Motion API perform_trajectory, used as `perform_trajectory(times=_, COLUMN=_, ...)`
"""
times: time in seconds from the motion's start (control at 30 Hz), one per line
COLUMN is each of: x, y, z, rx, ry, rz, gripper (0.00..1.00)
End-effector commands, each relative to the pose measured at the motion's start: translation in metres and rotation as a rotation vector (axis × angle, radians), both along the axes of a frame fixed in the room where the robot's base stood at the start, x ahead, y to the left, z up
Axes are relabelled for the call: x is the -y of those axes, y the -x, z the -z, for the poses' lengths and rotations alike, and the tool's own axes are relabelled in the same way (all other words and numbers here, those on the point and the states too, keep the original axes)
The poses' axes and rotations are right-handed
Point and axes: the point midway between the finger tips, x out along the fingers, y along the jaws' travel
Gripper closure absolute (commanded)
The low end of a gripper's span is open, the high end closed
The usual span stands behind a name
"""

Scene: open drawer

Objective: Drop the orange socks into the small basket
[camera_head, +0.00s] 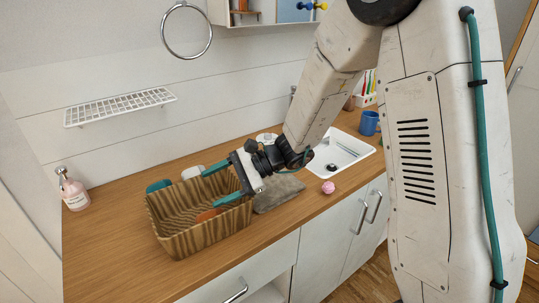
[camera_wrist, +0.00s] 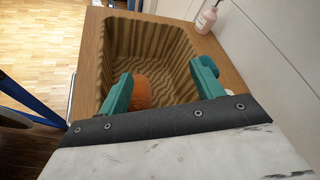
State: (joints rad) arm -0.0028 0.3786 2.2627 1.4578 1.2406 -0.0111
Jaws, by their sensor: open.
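The small basket (camera_head: 172,241) is brown with wavy stripes and stands on the wooden counter. It also shows in the wrist view (camera_wrist: 121,32). The orange socks (camera_head: 206,215), a rounded orange bundle, are inside the basket near its front right side. In the wrist view the socks (camera_wrist: 141,92) show beside the left teal finger, partly hidden by it. My gripper (camera_head: 209,187) is open, its two teal fingers reaching over the right part of the basket. In the wrist view the gripper (camera_wrist: 160,74) has a wide gap between its fingers. I see no clear grip on the socks.
A pink soap bottle (camera_head: 74,191) stands at the left end of the counter. A grey cloth (camera_head: 279,192) lies right of the basket, with a pink ball (camera_head: 328,187) and the sink (camera_head: 345,153) beyond. A wire shelf (camera_head: 120,106) juts from the wall.

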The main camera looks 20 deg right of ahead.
Motion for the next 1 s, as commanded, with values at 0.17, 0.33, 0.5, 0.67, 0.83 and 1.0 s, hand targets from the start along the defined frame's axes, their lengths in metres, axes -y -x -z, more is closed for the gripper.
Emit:
perform_trajectory(times=0.17, x=0.031, y=0.001, z=-0.011, rx=0.002, ry=0.0, rz=0.005, gripper=0.34)
perform_trajectory(times=0.33, x=0.054, y=0.003, z=-0.019, rx=0.002, ry=0.001, rz=0.002, gripper=0.34)
perform_trajectory(times=0.5, x=0.064, y=0.004, z=-0.023, rx=0.0, ry=0.001, rz=0.0, gripper=0.34)
perform_trajectory(times=0.67, x=0.064, y=0.004, z=-0.023, rx=0.0, ry=0.001, rz=0.0, gripper=0.34)
perform_trajectory(times=0.83, x=0.064, y=0.004, z=-0.023, rx=0.0, ry=0.001, rz=0.0, gripper=0.34)
perform_trajectory(times=1.0, x=0.062, y=0.019, z=-0.036, rx=0.038, ry=0.041, rz=-0.054, gripper=0.34)
